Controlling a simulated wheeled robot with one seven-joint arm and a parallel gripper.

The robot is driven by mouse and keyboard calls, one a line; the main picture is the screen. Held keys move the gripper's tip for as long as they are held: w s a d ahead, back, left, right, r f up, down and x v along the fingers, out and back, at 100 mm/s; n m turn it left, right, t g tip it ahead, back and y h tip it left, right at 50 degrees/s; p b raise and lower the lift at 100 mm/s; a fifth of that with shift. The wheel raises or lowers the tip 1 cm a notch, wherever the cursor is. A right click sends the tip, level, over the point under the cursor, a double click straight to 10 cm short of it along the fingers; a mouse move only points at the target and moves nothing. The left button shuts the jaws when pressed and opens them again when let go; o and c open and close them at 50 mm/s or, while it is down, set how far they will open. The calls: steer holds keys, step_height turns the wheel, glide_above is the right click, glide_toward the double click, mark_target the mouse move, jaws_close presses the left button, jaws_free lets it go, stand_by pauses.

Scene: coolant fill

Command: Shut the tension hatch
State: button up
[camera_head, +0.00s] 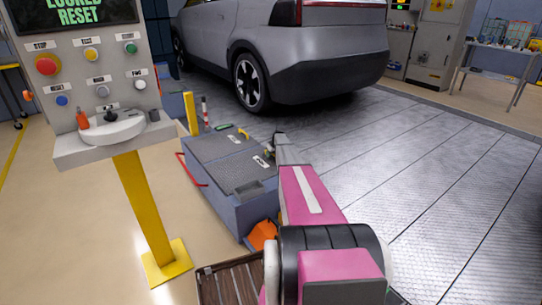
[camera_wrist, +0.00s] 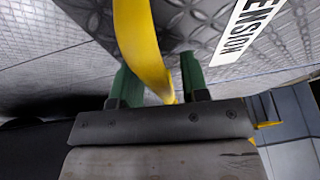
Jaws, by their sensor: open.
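A lid of diamond-patterned plate (camera_wrist: 195,35) fills the top of the wrist view. Its white label (camera_wrist: 248,28) shows letters ending in "ENSION". A curved yellow bar (camera_wrist: 140,45), looking like a handle, runs down between the two green fingers of my gripper (camera_wrist: 158,80). The fingers are apart, with the bar between them; contact is not clear. In the head view, my gripper (camera_head: 270,150) is at the right edge of a blue-grey floor box (camera_head: 225,215) with grey plate lids (camera_head: 240,170). I cannot tell whether the tension hatch is fully down.
A control panel (camera_head: 100,130) on a yellow post (camera_head: 145,205) stands left of the box. A red bar (camera_head: 190,170) sticks out on the box's left side. A grey car (camera_head: 280,50) stands behind. The metal floor (camera_head: 430,170) to the right is clear.

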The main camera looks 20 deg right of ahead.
steer(key=v, duration=1)
steer(key=shift+r, duration=0.3)
steer(key=shift+d, duration=0.1)
steer(key=s+a+r+g, duration=0.1)
steer(key=s+a+r, duration=0.2)
steer(key=s+a, duration=1.2)
steer(key=s+a+r+m+g, duration=0.1)
steer(key=s+a+r, duration=0.2)
steer(key=s+a, duration=0.4)
steer(key=s+a+r+m+g+h, duration=0.1)
steer(key=s+a+r, duration=0.2)
steer(key=s, duration=1.9)
steer(key=s+a+r+g+h, duration=0.1)
steer(key=s+a+r, duration=0.2)
steer(key=s+a, duration=0.7)
steer(key=s, duration=0.5)
steer(key=shift+s+a+m, duration=0.25)
steer(key=shift+a+m, duration=0.15)
